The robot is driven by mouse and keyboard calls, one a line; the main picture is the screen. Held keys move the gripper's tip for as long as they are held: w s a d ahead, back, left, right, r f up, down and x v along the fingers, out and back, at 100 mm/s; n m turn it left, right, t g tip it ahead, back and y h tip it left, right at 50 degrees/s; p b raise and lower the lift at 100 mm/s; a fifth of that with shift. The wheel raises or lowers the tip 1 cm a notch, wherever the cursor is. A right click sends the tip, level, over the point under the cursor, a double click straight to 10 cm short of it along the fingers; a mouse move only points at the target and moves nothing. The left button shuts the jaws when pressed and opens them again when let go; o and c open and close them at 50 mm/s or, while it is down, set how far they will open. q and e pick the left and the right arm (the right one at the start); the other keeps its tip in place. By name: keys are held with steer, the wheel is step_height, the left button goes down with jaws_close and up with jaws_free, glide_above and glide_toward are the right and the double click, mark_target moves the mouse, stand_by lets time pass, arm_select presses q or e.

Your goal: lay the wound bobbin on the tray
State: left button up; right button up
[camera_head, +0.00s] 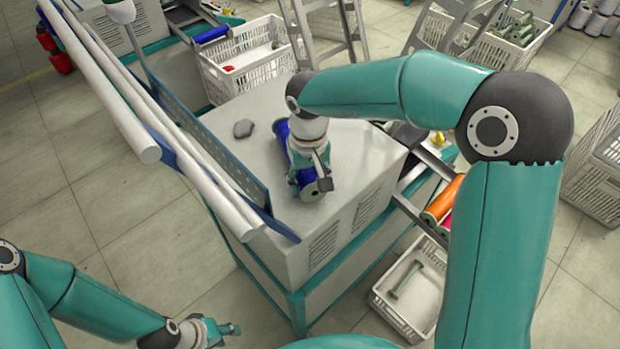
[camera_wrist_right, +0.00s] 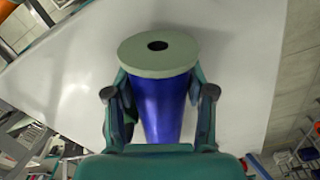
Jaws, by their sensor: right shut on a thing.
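The wound bobbin (camera_head: 281,131) has blue yarn and pale green end flanges. In the right wrist view the bobbin (camera_wrist_right: 158,108) lies between the two fingers, with its holed flange towards the top of the picture. My right gripper (camera_head: 308,172) is shut around it, over the pale grey top (camera_head: 352,150) of a cabinet. I cannot tell whether the bobbin touches this top or hangs just above it. No separate tray stands out clearly. My left gripper (camera_head: 224,332) is low at the left, away from the cabinet and over the floor; its finger opening is unclear.
A dark grey lump (camera_head: 243,128) lies on the cabinet top. A blue panel (camera_head: 222,165) and long white rollers (camera_head: 150,125) run along the left edge. Orange bobbins (camera_head: 443,198) sit to the right. A white crate (camera_head: 415,285) stands on the floor below.

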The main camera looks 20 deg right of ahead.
steer(key=shift+s+f, duration=0.1)
steer(key=shift+f, duration=0.25)
steer(key=shift+c, duration=0.7)
steer(key=o, duration=1.2)
steer(key=shift+o, duration=1.3)
